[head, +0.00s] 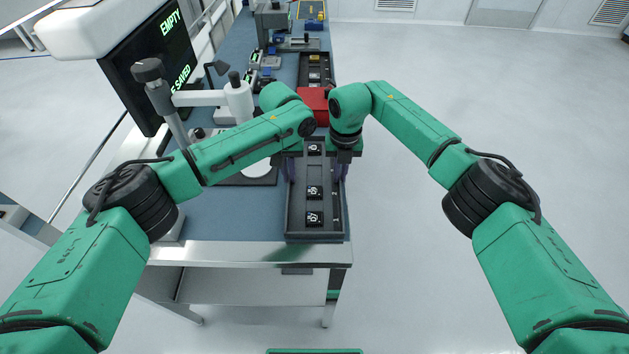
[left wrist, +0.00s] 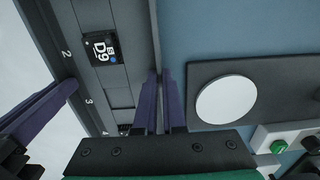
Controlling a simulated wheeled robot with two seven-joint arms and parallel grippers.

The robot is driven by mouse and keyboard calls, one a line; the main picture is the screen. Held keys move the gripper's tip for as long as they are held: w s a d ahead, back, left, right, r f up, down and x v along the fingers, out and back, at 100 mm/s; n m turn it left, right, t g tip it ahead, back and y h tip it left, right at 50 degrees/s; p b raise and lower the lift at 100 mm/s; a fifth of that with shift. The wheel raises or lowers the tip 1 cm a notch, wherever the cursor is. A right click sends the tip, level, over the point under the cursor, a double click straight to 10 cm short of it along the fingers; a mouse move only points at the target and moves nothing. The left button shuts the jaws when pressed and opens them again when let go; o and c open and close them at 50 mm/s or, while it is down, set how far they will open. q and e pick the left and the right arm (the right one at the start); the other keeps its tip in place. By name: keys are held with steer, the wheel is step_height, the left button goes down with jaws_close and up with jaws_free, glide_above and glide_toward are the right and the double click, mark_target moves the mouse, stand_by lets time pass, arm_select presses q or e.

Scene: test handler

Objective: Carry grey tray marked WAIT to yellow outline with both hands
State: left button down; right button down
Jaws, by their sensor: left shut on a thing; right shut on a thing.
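A long dark grey tray (head: 314,173) lies lengthwise near the front right of the bench and holds several black square chips. It also shows in the left wrist view (left wrist: 120,98), with a chip marked D9 and numbers on its rim. No WAIT mark is readable. My left gripper (head: 289,168) is shut on the tray's left wall; its purple fingers (left wrist: 160,103) straddle that wall. My right gripper (head: 343,170) is shut on the opposite wall, its fingers partly hidden. I cannot tell whether the tray is lifted. I cannot make out a yellow outline around it.
A red box (head: 314,98) stands just beyond the tray, with another dark tray (head: 315,62) behind it. A white microscope (head: 238,98) with a round plate (left wrist: 227,99) stands left. A monitor (head: 160,60) is farther left. Right of the bench is open floor.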

stand_by(0.4)
